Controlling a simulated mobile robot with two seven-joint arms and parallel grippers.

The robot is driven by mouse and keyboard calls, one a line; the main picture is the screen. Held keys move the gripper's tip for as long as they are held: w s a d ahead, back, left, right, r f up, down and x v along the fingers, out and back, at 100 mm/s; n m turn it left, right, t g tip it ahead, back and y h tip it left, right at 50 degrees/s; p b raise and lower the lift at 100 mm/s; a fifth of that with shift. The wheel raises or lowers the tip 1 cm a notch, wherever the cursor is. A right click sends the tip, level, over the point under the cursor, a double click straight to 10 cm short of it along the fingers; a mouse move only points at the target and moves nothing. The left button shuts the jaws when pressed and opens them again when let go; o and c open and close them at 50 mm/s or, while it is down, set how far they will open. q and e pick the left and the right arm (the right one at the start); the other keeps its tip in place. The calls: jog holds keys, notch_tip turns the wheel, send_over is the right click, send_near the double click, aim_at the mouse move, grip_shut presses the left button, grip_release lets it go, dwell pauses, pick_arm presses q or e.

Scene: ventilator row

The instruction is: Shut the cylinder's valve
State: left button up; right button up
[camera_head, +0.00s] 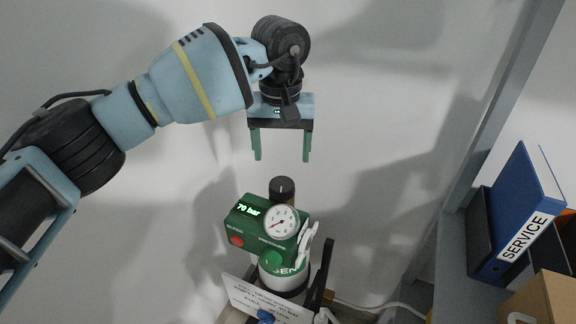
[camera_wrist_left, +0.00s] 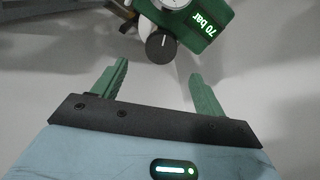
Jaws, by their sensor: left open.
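The gas cylinder (camera_head: 283,284) stands upright at the bottom middle of the head view, white with a green shoulder. On top sits a green valve head (camera_head: 246,222) with a lit "70 bar" display and a round gauge (camera_head: 281,222). The black valve knob (camera_head: 282,188) stands up from it. In the left wrist view the knob (camera_wrist_left: 160,47) shows a white line on its face. My left gripper (camera_head: 281,156) is open and empty, fingers pointing down, above the knob and apart from it. My right gripper is in neither view.
A white sign (camera_head: 262,301) with a blue knob (camera_head: 266,316) stands in front of the cylinder. A shelf (camera_head: 462,262) at the right holds a blue "SERVICE" binder (camera_head: 519,215) and a cardboard box (camera_head: 545,299). The wall behind the gripper is bare.

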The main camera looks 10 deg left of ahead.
aim_at(282, 184)
pick_arm(q)
jog(key=shift+s, duration=0.2)
jog(key=shift+s+f, duration=0.1)
jog(key=shift+f, duration=0.1)
notch_tip(282, 184, down, 7)
jog(key=shift+f, duration=0.15)
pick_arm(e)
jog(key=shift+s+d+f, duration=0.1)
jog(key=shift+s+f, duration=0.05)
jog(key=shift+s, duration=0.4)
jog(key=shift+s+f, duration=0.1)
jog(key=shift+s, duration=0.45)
pick_arm(q)
jog(key=c, duration=1)
